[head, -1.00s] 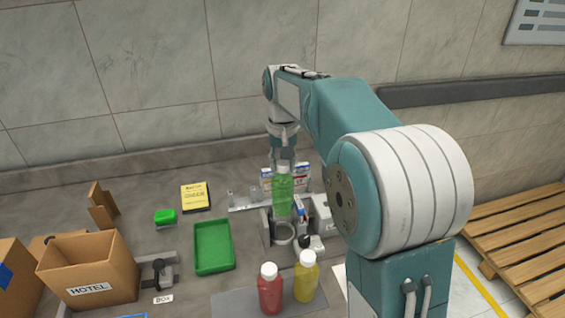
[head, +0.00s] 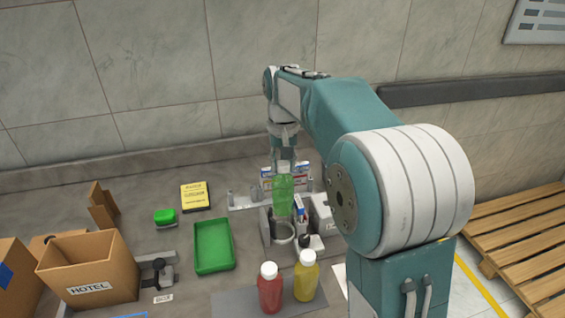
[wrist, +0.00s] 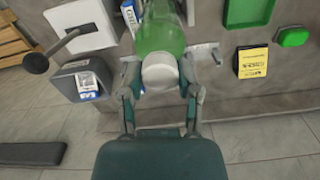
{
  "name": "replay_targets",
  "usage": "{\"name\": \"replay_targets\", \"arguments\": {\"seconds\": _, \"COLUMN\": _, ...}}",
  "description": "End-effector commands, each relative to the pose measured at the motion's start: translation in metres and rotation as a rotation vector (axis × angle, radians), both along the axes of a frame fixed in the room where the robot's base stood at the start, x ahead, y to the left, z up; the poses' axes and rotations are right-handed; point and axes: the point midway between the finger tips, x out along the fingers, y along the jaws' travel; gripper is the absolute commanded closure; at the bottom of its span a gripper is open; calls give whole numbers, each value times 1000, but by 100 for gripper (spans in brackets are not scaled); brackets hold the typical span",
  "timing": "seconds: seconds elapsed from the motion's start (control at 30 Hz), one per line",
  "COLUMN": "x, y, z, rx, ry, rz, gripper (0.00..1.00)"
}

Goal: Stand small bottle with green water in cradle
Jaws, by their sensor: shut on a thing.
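The small bottle with green water (head: 283,194) hangs upright under my gripper (head: 283,160), above the cradle. In the wrist view the green bottle (wrist: 162,28) has a white cap, and my gripper (wrist: 162,82) is shut on it around the cap end. The cradle (head: 284,238) is a grey holder with a ring on the counter. The bottle's lower end is just above or at the ring; I cannot tell whether it touches.
A red bottle (head: 270,290) and a yellow bottle (head: 306,277) stand on a grey mat in front of the cradle. A green tray (head: 213,268) lies to the left, with a cardboard box (head: 88,272) beyond it. Small cartons (head: 266,176) stand behind the held bottle.

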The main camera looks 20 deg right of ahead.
Motion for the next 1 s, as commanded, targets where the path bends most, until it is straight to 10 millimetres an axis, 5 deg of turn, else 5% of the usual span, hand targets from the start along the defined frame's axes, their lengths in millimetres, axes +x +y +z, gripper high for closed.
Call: {"name": "replay_targets", "arguments": {"seconds": 1.0, "x": 0, "y": 0, "z": -27, "rx": 0, "ry": 1, "rz": 0, "gripper": 100}}
